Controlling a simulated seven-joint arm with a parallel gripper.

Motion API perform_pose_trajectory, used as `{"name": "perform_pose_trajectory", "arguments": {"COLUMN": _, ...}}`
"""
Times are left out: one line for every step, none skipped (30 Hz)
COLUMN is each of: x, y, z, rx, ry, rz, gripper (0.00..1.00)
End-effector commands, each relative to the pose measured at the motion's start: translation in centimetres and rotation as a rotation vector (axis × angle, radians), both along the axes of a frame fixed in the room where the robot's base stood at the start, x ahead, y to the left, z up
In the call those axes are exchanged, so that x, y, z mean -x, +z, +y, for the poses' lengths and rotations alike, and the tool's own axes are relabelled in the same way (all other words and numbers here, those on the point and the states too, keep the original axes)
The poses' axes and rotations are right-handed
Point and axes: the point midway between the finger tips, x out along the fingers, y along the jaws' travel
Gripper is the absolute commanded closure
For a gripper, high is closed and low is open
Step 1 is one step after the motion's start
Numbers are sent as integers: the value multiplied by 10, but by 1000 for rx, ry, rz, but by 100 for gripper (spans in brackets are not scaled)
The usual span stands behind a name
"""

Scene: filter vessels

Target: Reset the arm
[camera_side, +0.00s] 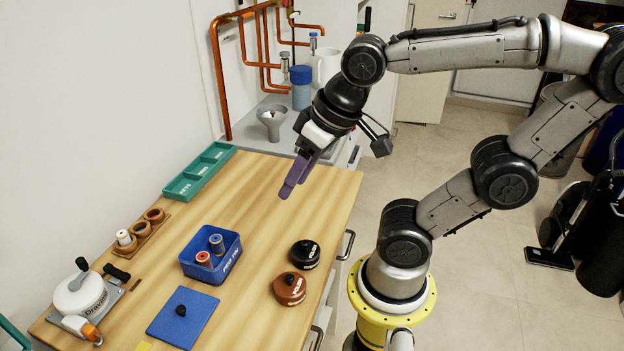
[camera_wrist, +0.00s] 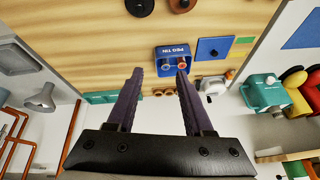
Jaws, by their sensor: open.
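My gripper (camera_side: 292,182) has purple fingers and hangs in the air above the far right part of the wooden table, with nothing held. In the wrist view the two fingers (camera_wrist: 157,75) stand well apart with nothing between the tips. A blue bin (camera_side: 210,258) on the table holds a red-topped piece (camera_side: 203,258) and a blue-grey piece (camera_side: 217,243); the bin also shows beyond the fingertips in the wrist view (camera_wrist: 173,54).
A black lid (camera_side: 305,254) and a brown lid (camera_side: 289,288) lie near the right edge. A blue plate (camera_side: 182,316) with a black knob, a green tray (camera_side: 200,172), a wooden holder (camera_side: 142,232) and a white round vessel (camera_side: 80,294) stand on the table.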

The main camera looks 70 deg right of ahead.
Motion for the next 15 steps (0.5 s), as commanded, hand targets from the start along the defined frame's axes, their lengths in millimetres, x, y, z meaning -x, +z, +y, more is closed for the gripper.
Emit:
{"name": "perform_pose_trajectory", "arguments": {"x": 8, "y": -2, "z": -4, "rx": 29, "ry": 42, "rz": -23, "gripper": 48}}
{"name": "perform_pose_trajectory", "arguments": {"x": 12, "y": -3, "z": -6, "rx": 46, "ry": 68, "rz": -32, "gripper": 48}}
{"name": "perform_pose_trajectory", "arguments": {"x": 16, "y": -5, "z": -7, "rx": 65, "ry": 97, "rz": -43, "gripper": 48}}
{"name": "perform_pose_trajectory", "arguments": {"x": 18, "y": -6, "z": -8, "rx": 77, "ry": 115, "rz": -47, "gripper": 48}}
{"name": "perform_pose_trajectory", "arguments": {"x": 20, "y": -7, "z": -9, "rx": 86, "ry": 130, "rz": -52, "gripper": 48}}
{"name": "perform_pose_trajectory", "arguments": {"x": 21, "y": -8, "z": -9, "rx": 96, "ry": 144, "rz": -56, "gripper": 48}}
{"name": "perform_pose_trajectory", "arguments": {"x": 22, "y": -8, "z": -10, "rx": 100, "ry": 150, "rz": -57, "gripper": 48}}
{"name": "perform_pose_trajectory", "arguments": {"x": 23, "y": -9, "z": -10, "rx": 102, "ry": 154, "rz": -57, "gripper": 48}}
{"name": "perform_pose_trajectory", "arguments": {"x": 23, "y": -9, "z": -10, "rx": 105, "ry": 158, "rz": -58, "gripper": 48}}
{"name": "perform_pose_trajectory", "arguments": {"x": 23, "y": -9, "z": -10, "rx": 106, "ry": 159, "rz": -58, "gripper": 48}}
{"name": "perform_pose_trajectory", "arguments": {"x": 23, "y": -9, "z": -10, "rx": 106, "ry": 159, "rz": -57, "gripper": 48}}
{"name": "perform_pose_trajectory", "arguments": {"x": 23, "y": -9, "z": -10, "rx": 104, "ry": 159, "rz": -57, "gripper": 48}}
{"name": "perform_pose_trajectory", "arguments": {"x": 23, "y": -9, "z": -10, "rx": 104, "ry": 159, "rz": -57, "gripper": 48}}
{"name": "perform_pose_trajectory", "arguments": {"x": 23, "y": -8, "z": -10, "rx": 104, "ry": 159, "rz": -57, "gripper": 48}}
{"name": "perform_pose_trajectory", "arguments": {"x": 23, "y": -8, "z": -10, "rx": 104, "ry": 159, "rz": -57, "gripper": 48}}
